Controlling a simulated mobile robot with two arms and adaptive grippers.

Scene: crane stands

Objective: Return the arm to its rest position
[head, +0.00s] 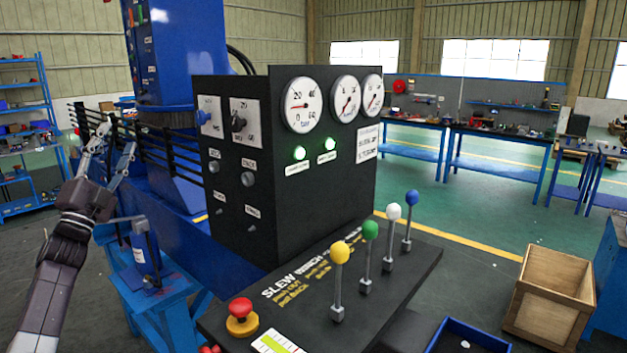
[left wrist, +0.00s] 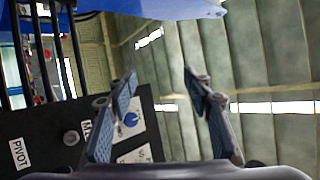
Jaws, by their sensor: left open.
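My left arm (head: 62,245) comes in from the lower left of the head view and is raised. Its left gripper (head: 119,137) points upward, left of the black control panel (head: 238,190), in front of dark rails. The gripper is open and holds nothing. In the left wrist view the two fingers of the left gripper (left wrist: 160,77) are spread apart, with wall and roof behind them. Part of a black panel (left wrist: 62,137) with labels shows behind the left finger. My right gripper is in neither view.
The console has yellow (head: 340,252), green (head: 370,230), white (head: 393,211) and blue (head: 411,198) levers and a red stop button (head: 240,309). A small blue stand (head: 165,306) is close to my left arm. A wooden crate (head: 548,297) stands right. Workbenches line the back.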

